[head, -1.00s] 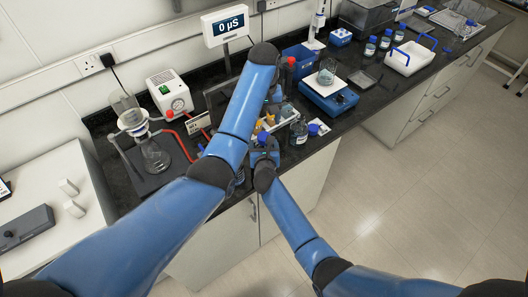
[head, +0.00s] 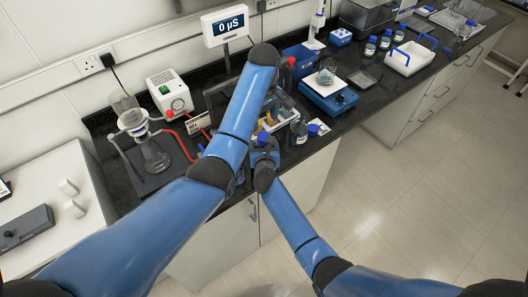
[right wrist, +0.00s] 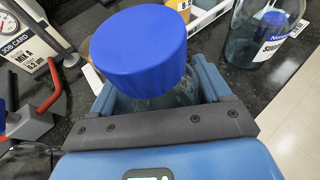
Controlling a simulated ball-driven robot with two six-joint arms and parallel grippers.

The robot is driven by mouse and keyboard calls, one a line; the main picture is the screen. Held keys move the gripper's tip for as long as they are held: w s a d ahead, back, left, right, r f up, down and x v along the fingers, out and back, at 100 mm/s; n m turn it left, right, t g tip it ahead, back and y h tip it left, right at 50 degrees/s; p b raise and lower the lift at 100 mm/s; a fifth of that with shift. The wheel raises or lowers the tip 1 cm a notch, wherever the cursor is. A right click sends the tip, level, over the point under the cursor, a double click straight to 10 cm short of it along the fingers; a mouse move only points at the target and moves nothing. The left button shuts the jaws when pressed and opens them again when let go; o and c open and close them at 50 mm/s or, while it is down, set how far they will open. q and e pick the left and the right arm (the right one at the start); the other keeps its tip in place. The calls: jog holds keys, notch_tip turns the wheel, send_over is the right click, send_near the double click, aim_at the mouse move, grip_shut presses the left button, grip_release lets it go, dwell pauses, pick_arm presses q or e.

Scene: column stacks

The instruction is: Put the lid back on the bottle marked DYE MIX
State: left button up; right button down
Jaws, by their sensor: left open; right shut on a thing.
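My right gripper (right wrist: 158,92) is shut on a clear glass bottle (right wrist: 183,95). A ribbed blue lid (right wrist: 138,45) sits over the top of this bottle and looks slightly tilted; I cannot tell if it is seated. The lid also shows in the head view (head: 263,137), at the bench's front edge. The bottle's label is hidden, so I cannot read whether it says DYE MIX. My left gripper (head: 276,96) is open, above the bench beyond the right one, partly hidden by my left arm.
A job card stand (right wrist: 28,45) and red tubing (right wrist: 50,90) are on the left. A blue balance (head: 328,98) stands farther right.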

aim_at(264, 136)
pick_arm(q)
jog(key=shift+f, duration=4)
jog(key=shift+c, duration=0.5)
jog(key=c, duration=1)
jog(key=m, duration=0.6)
jog(key=shift+c, duration=0.2)
jog(key=m, duration=0.7)
jog(key=o, duration=1.2)
